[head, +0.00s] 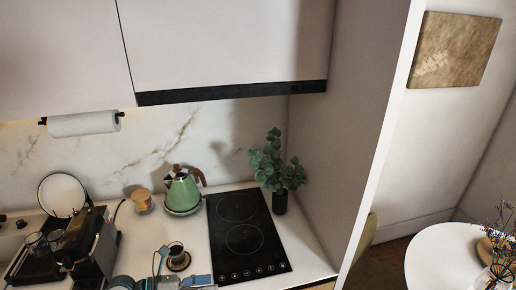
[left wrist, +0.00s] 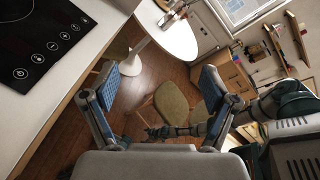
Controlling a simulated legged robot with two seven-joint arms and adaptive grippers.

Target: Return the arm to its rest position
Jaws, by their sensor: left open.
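My left gripper (left wrist: 160,84) is open in the left wrist view, its two blue-padded fingers wide apart with nothing between them. Beyond the fingers are the wooden floor and a chair. In the head view parts of my left gripper (head: 178,282) show at the bottom edge, by the counter's front. Some of my other arm shows at the right of the left wrist view, with a dark, small end that seems to be my right gripper (left wrist: 163,132); its jaws are not clear.
The counter holds a black hob (head: 243,236), a green kettle (head: 182,193), a cup (head: 176,250), a jar (head: 142,201), a potted plant (head: 279,201) and a coffee machine (head: 97,250). The hob's top is clear. A chair (left wrist: 168,104) and a white round table (left wrist: 172,38) stand beyond the counter.

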